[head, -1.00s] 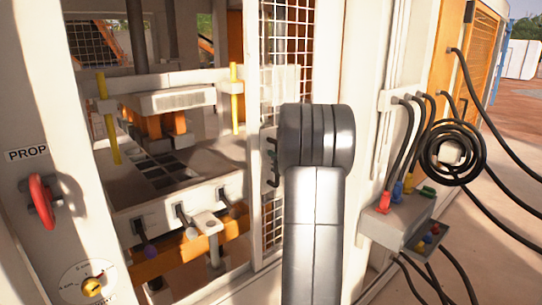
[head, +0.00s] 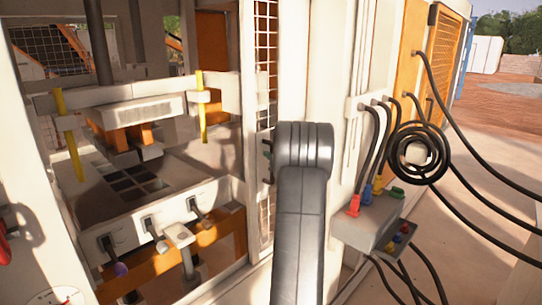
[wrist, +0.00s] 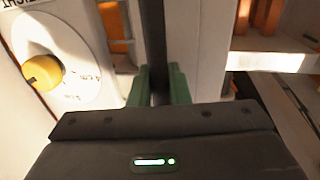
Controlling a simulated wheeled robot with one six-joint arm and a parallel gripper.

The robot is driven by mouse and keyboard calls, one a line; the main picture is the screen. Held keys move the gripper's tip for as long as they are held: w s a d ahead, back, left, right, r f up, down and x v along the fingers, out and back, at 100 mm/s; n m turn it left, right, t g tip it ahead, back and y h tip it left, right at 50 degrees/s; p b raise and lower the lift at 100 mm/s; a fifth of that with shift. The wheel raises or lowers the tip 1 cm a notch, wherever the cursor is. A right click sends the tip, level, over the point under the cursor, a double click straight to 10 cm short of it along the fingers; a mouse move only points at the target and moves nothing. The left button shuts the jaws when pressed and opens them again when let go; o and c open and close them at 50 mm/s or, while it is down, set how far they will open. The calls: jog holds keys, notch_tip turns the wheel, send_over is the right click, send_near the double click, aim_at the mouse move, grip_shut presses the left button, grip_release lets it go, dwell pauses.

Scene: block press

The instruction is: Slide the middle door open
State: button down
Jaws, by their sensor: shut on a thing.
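The middle door (head: 246,110) is a white-framed panel with wire mesh at the right of the press opening. The opening to its left is clear, and part of its mesh lies behind the white wall. In the wrist view, the green fingers of my gripper (wrist: 158,88) are closed around a dark upright bar (wrist: 154,35), which looks like the door handle. In the head view my own arm hides most of the gripper and the handle. Small dark green parts show just left of the arm at the door's edge.
The press plate (head: 130,112) stands inside, between yellow posts (head: 201,105). A dial with a yellow knob (wrist: 42,72) is left of the handle in the wrist view. A grey connector box (head: 365,225) with black hoses and a coiled hose (head: 398,150) stand right of my arm.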

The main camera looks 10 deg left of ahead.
jog(key=c, duration=1.5)
grip_release()
jog(key=shift+o, duration=0.2)
jog(key=b+v, duration=0.3)
jog(key=v, duration=1.1)
jog(key=shift+w, duration=0.1)
jog(key=p+x, duration=0.3)
jog(key=x, duration=1)
jog(key=shift+w+a, duration=0.2)
jog(key=shift+a, duration=0.25)
